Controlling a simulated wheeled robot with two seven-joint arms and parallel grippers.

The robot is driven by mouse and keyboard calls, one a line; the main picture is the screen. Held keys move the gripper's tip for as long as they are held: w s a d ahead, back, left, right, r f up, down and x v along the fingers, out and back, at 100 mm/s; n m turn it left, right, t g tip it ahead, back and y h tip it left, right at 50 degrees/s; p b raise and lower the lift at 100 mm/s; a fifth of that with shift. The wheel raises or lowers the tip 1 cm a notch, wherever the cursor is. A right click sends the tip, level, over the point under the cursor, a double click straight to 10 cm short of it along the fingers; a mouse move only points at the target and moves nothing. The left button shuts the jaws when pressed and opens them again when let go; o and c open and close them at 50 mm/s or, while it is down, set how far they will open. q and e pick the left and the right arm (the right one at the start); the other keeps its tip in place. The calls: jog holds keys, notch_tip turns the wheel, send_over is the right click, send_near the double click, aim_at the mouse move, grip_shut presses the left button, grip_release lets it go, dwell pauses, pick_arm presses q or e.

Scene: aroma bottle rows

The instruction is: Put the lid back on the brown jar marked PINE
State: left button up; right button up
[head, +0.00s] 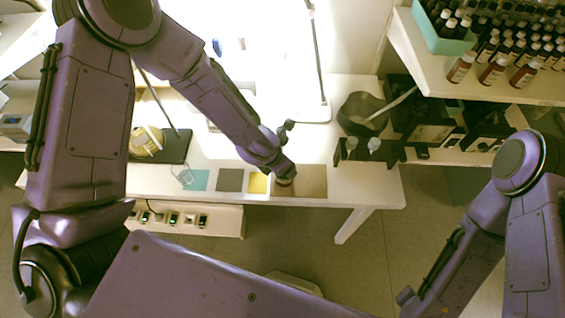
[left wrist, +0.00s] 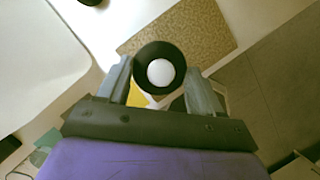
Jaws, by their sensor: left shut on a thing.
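My left gripper (head: 285,180) reaches down over the front edge of the white desk, at the left end of a tan mat (head: 312,181). In the left wrist view its two fingers (left wrist: 165,90) are shut on a round dark thing (left wrist: 140,60) with a pale round centre. I cannot tell whether this is the lid or the jar. The speckled tan mat (left wrist: 200,25) shows behind it. No PINE label can be read. Several brown bottles (head: 493,70) with dark caps stand on the right shelf, too small to read. My right arm shows, but its gripper is out of view.
Teal (head: 197,179), grey (head: 230,180) and yellow (head: 257,183) squares lie left of the gripper. A clear beaker (head: 183,174) and a yellowish tub (head: 147,141) stand farther left. A rack with pale bottles (head: 374,145) and a black bin (head: 362,114) stand right.

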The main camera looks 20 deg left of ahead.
pick_arm(q)
jog(key=shift+r+p, duration=0.15)
jog(key=shift+p, duration=0.35)
dwell(0.8)
jog(key=shift+s+f, duration=0.1)
jog(key=shift+f, duration=0.1)
dwell(0.7)
dwell(0.4)
dwell(0.3)
jog(key=o, duration=1.2)
jog(key=shift+o, duration=0.4)
notch_tip(320, 180, up, 7)
jog(key=p, duration=0.7)
jog(key=shift+r, duration=0.1)
